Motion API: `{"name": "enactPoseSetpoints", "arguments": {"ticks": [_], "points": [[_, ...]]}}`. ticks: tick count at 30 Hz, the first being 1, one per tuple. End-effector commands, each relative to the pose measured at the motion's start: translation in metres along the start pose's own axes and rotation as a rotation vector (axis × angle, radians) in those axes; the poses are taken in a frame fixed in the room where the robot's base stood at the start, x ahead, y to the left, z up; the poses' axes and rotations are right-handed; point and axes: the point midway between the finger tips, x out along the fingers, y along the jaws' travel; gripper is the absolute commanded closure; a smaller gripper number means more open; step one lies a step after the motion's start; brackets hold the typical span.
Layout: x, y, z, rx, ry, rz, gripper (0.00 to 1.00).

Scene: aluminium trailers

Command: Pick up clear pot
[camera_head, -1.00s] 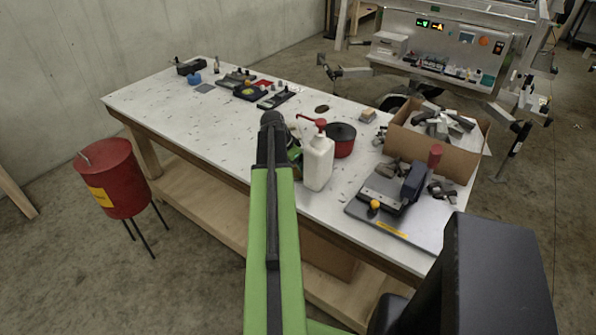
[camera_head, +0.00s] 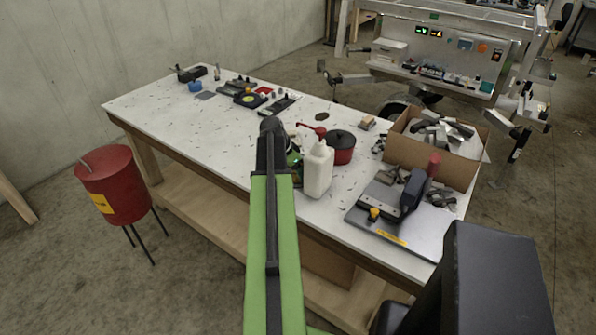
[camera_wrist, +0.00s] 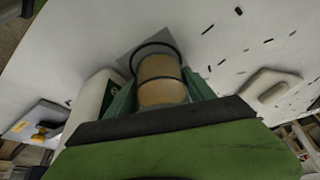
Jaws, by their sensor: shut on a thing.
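The clear pot (camera_wrist: 160,82) shows in the wrist view as a small see-through jar with amber-tan contents and a dark ring around it. It sits between the two green fingers of my gripper (camera_wrist: 160,96), which is shut on it. A pale surface lies behind it; I cannot tell whether the pot touches it. In the head view my gripper (camera_head: 294,160) is mostly hidden behind my arm, just left of the white pump bottle, and the pot cannot be made out there.
The white pump bottle (camera_head: 317,170) stands close beside my gripper, with a red pot (camera_head: 341,148) behind it. A cardboard box of parts (camera_head: 418,155) and a grey machine plate (camera_head: 415,235) are to the right. The table (camera_head: 225,130) is clear at its left middle.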

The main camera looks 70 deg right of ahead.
Motion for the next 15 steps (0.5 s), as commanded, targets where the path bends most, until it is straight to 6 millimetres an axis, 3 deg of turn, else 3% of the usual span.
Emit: {"name": "enactPoseSetpoints", "arguments": {"ticks": [12, 15], "points": [[-0.063, 0.000, -0.026, 0.000, 0.000, 0.000, 0.92], [-0.060, -0.018, -0.020, -0.003, 0.000, -0.001, 0.92]]}}
